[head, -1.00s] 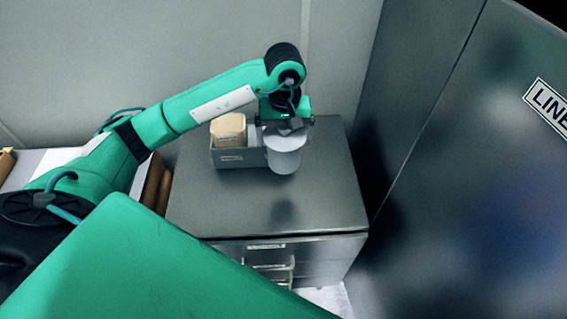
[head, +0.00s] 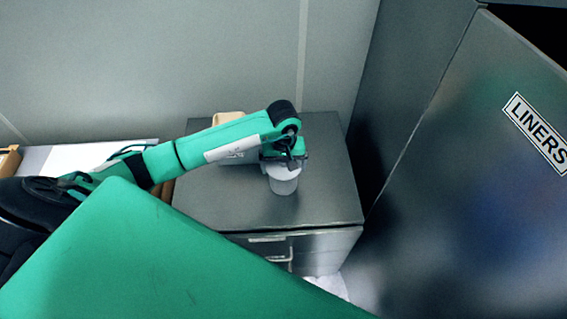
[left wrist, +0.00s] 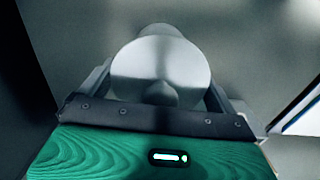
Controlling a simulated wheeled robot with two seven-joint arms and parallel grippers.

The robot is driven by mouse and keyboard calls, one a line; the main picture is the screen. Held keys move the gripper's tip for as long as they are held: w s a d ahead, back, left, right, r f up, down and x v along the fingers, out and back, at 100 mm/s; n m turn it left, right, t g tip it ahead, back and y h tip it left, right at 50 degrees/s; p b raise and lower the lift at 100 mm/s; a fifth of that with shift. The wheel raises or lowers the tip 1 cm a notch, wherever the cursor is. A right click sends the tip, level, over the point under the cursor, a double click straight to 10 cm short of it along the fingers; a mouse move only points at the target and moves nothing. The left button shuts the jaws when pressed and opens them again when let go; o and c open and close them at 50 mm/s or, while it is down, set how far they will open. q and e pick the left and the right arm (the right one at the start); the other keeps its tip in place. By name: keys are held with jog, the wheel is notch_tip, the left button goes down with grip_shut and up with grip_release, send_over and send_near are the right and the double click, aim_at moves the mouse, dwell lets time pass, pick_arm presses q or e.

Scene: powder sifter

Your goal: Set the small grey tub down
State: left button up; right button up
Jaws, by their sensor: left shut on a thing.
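The small grey tub (head: 284,184) is over the dark top of a metal cabinet (head: 325,200), right of the middle of that top. It is upright, and I cannot tell whether its base touches the surface. My left gripper (head: 284,163) is shut on the tub near its rim. In the left wrist view the tub (left wrist: 160,60) shows as a pale round shape between the fingers of my left gripper (left wrist: 158,88). My right gripper is not in view.
A grey tray (head: 236,158) holding a tan block-like thing (head: 228,118) stands behind my left forearm, mostly hidden. A tall dark cabinet with a LINERS label (head: 536,132) stands at the right. The cabinet top is clear in front of the tub.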

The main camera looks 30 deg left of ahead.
pick_arm(q)
jog(key=shift+f, duration=0.1)
jog(key=o, duration=1.1)
